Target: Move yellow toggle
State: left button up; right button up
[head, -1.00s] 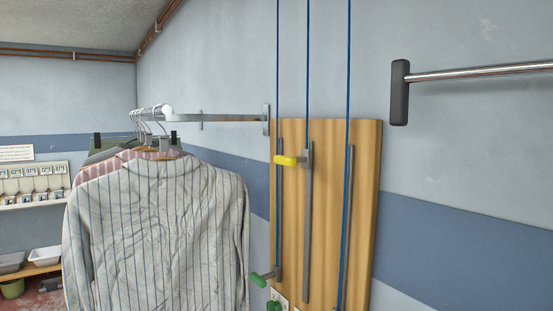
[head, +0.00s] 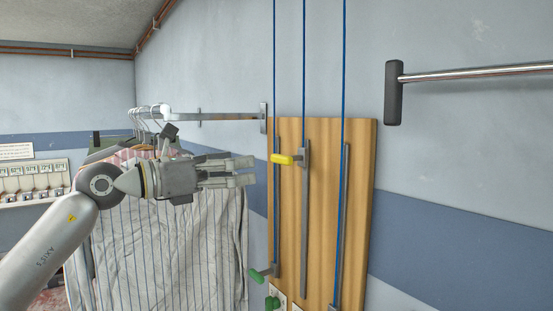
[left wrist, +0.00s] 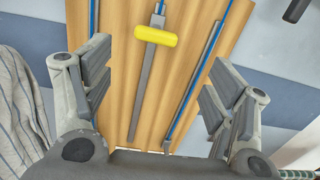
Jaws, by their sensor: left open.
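The yellow toggle (head: 284,159) is a short handle sticking out from a grey vertical rail (head: 305,230) on a wooden board (head: 361,210). It sits near the top of that rail. My left gripper (head: 250,172) is in front of the hanging striped shirt, with its fingers pointing right, a little left of the toggle and apart from it. In the left wrist view the yellow toggle (left wrist: 155,36) lies ahead, in the upper middle between the two open fingers (left wrist: 153,90). Nothing is between the fingers. My right gripper is not in view.
A green handle (head: 263,271) sits low on the left rail. Blue cords (head: 304,70) run up from the board. A striped shirt (head: 165,255) hangs from a metal rail (head: 215,117) at left. A bar with a dark end (head: 393,93) juts out at right.

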aim_at(277, 159)
pick_arm(q)
jog(key=p+x, duration=0.2)
jog(key=x, duration=0.1)
jog(key=p+x, duration=0.1)
jog(key=x, duration=0.2)
jog(key=p+x, duration=0.2)
jog(key=x, duration=0.1)
jog(key=shift+w+d+r+p, duration=0.15)
jog(key=shift+w+r+p, duration=0.2)
jog(key=shift+w, duration=0.15)
jog(key=shift+w+d+f, duration=0.2)
jog(key=shift+w+d, duration=0.05)
